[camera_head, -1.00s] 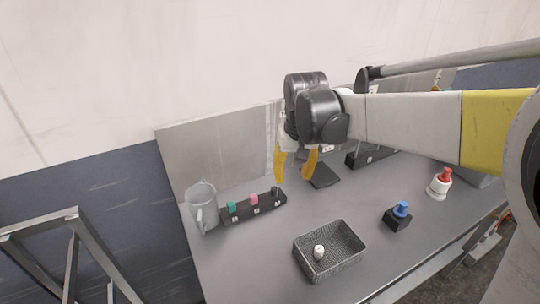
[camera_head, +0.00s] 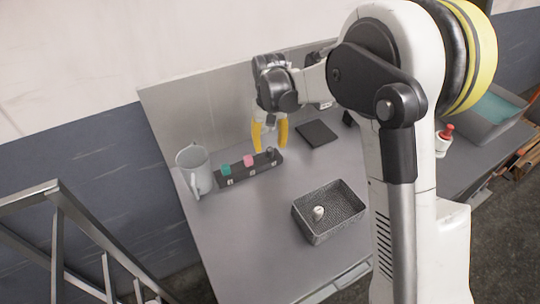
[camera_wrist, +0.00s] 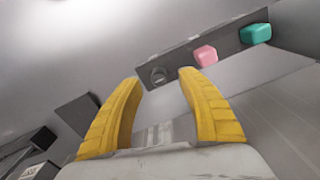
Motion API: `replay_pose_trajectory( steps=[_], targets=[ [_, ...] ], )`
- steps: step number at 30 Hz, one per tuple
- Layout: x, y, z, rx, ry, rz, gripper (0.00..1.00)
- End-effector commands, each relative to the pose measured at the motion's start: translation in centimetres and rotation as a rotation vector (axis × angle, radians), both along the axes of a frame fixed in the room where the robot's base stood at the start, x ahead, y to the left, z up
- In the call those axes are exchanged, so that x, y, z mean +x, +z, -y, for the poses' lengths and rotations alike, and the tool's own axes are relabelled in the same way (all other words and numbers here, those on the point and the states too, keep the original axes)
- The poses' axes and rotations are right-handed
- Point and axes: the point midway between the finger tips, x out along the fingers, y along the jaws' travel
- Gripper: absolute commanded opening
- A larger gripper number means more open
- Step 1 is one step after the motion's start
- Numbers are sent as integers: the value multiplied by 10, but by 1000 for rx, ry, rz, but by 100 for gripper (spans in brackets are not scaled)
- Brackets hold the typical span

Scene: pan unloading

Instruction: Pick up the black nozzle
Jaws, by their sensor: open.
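The black nozzle (camera_wrist: 158,75) sits at one end of a dark rack (camera_wrist: 182,57), beside a pink nozzle (camera_wrist: 205,55) and a teal nozzle (camera_wrist: 255,34). In the head view the black nozzle (camera_head: 270,152) is at the rack's right end. My gripper (camera_head: 269,134) is above that end, with its yellow fingers pointing down. In the wrist view my open gripper (camera_wrist: 160,78) has nothing between its fingers, and the black nozzle appears between and just beyond the fingertips.
A wire basket (camera_head: 345,228) with a small white piece (camera_head: 318,212) is in front. A dark flat pad (camera_head: 317,133) lies behind right. A red-topped white bottle (camera_head: 444,140) stands far right.

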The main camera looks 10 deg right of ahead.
Motion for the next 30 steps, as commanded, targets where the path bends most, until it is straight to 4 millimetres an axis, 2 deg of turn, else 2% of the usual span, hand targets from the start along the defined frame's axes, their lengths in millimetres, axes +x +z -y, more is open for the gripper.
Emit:
replay_pose_trajectory(
  steps=[3,6,13,14,18,30],
  targets=[
    [1,-24,2,0,0,0,47],
    [1,-36,1,0,0,0,47],
    [1,-38,1,0,0,0,47],
    [1,-38,1,0,0,0,43],
    [1,-38,1,0,0,0,0],
    [1,-37,1,0,0,0,0]
  ],
)
